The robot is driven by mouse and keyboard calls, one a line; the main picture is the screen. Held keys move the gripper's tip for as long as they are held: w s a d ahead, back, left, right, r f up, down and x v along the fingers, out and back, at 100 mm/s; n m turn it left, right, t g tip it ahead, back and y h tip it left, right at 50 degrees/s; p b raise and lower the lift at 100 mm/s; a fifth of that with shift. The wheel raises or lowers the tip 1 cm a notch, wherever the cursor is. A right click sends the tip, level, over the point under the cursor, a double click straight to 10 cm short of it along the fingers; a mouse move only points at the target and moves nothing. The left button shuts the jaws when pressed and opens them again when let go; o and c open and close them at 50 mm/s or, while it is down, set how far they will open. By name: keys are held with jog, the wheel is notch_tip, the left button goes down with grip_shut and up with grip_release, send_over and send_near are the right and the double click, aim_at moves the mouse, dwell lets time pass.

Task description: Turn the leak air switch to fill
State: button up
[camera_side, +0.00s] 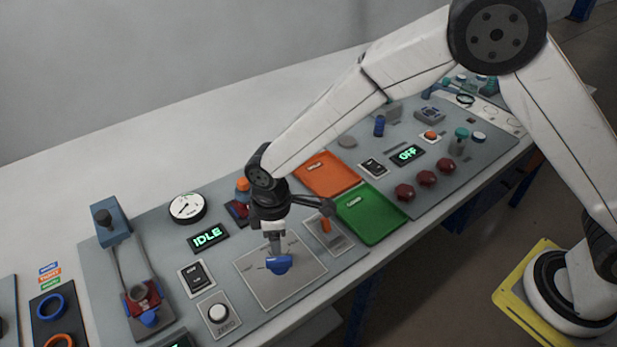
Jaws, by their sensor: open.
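A blue rotary knob (279,265) sits on a light square plate (292,290) on the grey panel. It appears to be the leak air switch. The lettering on the plate is too small to read. My gripper (276,250) points straight down at the knob, with its fingertips at or just above it. Its jaws are open. The fingers hide part of the knob, and I cannot tell whether they touch it.
An orange tray (325,174) and a green tray (370,215) lie right of my gripper. A lever with an orange part (326,226) stands close by. A display reading IDLE (208,237), a gauge (187,207) and a ZERO button (218,313) are on the left.

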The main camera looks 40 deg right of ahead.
aim_at(279, 259)
jog(key=shift+f, duration=0.15)
jog(key=shift+f, duration=3.75)
grip_shut()
